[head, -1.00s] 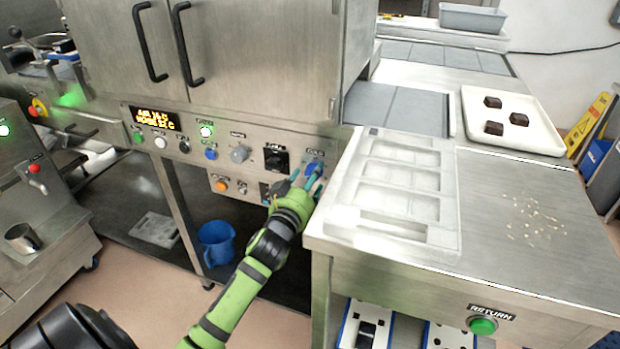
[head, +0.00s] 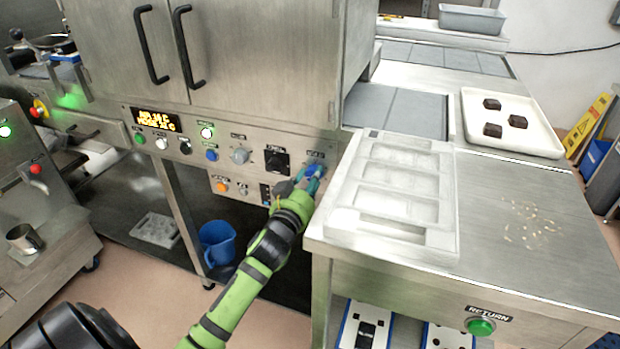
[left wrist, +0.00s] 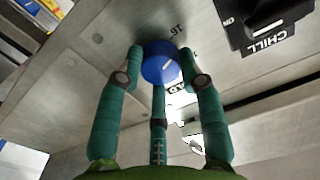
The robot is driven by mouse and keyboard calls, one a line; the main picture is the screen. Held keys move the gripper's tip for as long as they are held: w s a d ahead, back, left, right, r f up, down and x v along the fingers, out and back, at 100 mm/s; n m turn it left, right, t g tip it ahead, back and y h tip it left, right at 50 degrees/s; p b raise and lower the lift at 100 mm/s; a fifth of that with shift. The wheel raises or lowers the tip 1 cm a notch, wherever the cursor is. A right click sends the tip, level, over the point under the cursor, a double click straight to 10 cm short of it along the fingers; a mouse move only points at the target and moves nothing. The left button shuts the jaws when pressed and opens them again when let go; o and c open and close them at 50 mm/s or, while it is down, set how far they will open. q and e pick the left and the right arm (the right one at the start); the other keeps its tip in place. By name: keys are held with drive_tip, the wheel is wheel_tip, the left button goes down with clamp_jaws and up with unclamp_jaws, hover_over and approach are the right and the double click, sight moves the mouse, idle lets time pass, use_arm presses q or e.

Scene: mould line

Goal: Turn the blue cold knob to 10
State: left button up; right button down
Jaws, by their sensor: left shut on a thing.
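The blue cold knob (left wrist: 160,63) sits on the steel control panel, with a white pointer line on its face and printed marks around it, one reading 16. My left gripper (left wrist: 163,72) has its teal fingers closed around the knob's rim. In the head view the left gripper (head: 308,182) reaches the right end of the panel, and its fingers cover part of the knob (head: 314,171). Part of the printed scale is hidden behind the fingers. My right gripper is not in view.
A black CHILL switch (left wrist: 250,22) is beside the knob; it also shows in the head view (head: 277,160). A steel table (head: 500,200) with a white mould (head: 400,190) stands close right of the gripper. A blue jug (head: 217,243) stands below the panel.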

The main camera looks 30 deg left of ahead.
use_arm(q)
drive_tip(key=m+p, duration=0.5)
drive_tip(key=m, duration=1.2)
drive_tip(key=shift+a+f, duration=0.1)
drive_tip(key=shift+a, duration=0.05)
drive_tip(key=m+p, duration=0.1)
drive_tip(key=m, duration=0.4)
drive_tip(key=shift+r, duration=0.25)
drive_tip(key=o, duration=1.1)
drive_tip(key=shift+o, duration=0.2)
drive_tip(key=shift+f, duration=0.1)
drive_tip(key=v, duration=1.2)
